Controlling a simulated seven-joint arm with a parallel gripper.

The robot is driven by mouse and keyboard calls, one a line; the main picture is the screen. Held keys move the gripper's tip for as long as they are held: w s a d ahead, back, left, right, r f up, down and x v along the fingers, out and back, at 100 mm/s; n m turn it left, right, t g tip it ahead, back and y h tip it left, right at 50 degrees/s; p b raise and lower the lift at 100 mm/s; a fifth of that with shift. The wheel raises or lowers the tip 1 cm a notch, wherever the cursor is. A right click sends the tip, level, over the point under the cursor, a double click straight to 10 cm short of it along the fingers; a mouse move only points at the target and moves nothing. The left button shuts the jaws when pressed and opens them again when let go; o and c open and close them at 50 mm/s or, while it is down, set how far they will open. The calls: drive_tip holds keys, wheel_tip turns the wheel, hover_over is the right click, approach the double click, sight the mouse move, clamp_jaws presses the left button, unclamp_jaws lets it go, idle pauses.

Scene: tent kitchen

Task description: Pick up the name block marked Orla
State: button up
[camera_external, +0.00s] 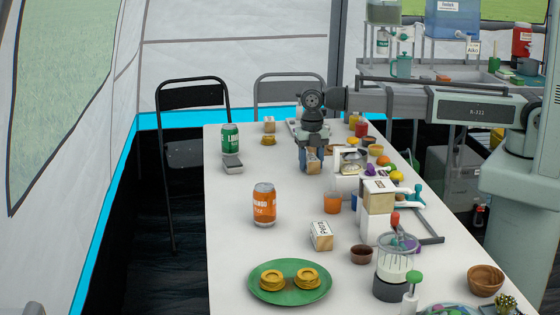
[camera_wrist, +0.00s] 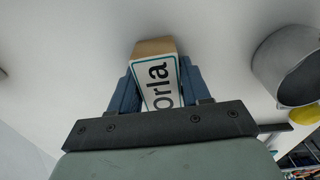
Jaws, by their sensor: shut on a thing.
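The name block (camera_wrist: 157,82) sits between my gripper's two blue fingers in the wrist view. In the external view my gripper (camera_external: 311,168) points down over the far middle of the white table, with the block (camera_external: 314,161) partly hidden between the fingers. I cannot tell whether the block is touching the table.
A second name block (camera_external: 321,236) lies nearer, by an orange can (camera_external: 264,204). A green can (camera_external: 230,138) stands to the left. A coffee machine (camera_external: 378,205) and a grey round vessel (camera_wrist: 290,65) are to the right. A green plate (camera_external: 290,284) is in front.

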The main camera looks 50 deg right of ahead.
drive_tip(key=shift+c, duration=1)
drive_tip(key=shift+r, duration=0.15)
